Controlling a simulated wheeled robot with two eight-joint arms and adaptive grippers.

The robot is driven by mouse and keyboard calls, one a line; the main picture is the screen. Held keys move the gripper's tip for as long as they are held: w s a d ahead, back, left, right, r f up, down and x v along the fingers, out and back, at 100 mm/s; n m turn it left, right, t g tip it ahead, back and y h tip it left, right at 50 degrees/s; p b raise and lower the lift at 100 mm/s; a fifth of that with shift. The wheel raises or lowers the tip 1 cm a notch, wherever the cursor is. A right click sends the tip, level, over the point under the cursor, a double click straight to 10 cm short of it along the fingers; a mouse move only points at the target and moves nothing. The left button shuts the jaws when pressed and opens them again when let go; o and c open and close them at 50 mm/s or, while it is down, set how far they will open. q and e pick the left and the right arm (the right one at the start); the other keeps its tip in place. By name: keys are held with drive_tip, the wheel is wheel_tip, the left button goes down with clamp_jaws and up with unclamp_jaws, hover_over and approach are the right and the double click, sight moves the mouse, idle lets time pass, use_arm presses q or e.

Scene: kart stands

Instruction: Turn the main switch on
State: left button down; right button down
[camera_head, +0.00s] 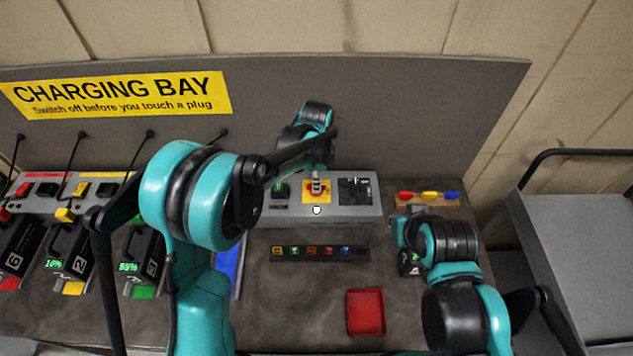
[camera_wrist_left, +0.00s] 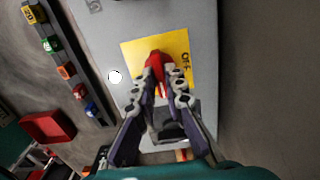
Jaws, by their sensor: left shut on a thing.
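The main switch is a red handle on a yellow plate (camera_head: 306,196) on the grey switch box (camera_head: 350,212), below the middle of the back panel. In the left wrist view the red handle (camera_wrist_left: 156,58) shows between my fingertips, over the yellow plate (camera_wrist_left: 182,50) with dark lettering partly covered by a finger. My left gripper (camera_head: 317,184) is at the switch and shut on the red handle; it also shows in the left wrist view (camera_wrist_left: 165,76). My right arm is at the lower right; its gripper (camera_head: 402,232) is partly hidden and its fingers are not clear.
A yellow CHARGING BAY sign (camera_head: 118,95) hangs on the back panel. Battery packs with coloured plugs stand at the left. A grey cart (camera_head: 585,240) stands at the right.

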idle(0.4)
use_arm(q)
drive_tip(key=c, duration=1.6)
unclamp_jaws()
wheel_tip(320, 180, up, 12)
drive_tip(key=s+a+f+n+t+b, duration=0.2)
drive_tip(key=s+a+n, duration=0.4)
drive_tip(key=s+a+f+n+t+b, duration=0.2)
drive_tip(key=s+a+n, duration=0.4)
drive_tip(key=s, duration=0.1)
drive_tip(key=s+a+f+n+t+b, duration=0.1)
drive_tip(key=s+a+n+t+b, duration=0.1)
drive_tip(key=s+a+n, duration=0.4)
drive_tip(key=shift+s+f+t, duration=0.35)
drive_tip(key=shift+f+t, duration=0.05)
drive_tip(key=shift+t, duration=0.2)
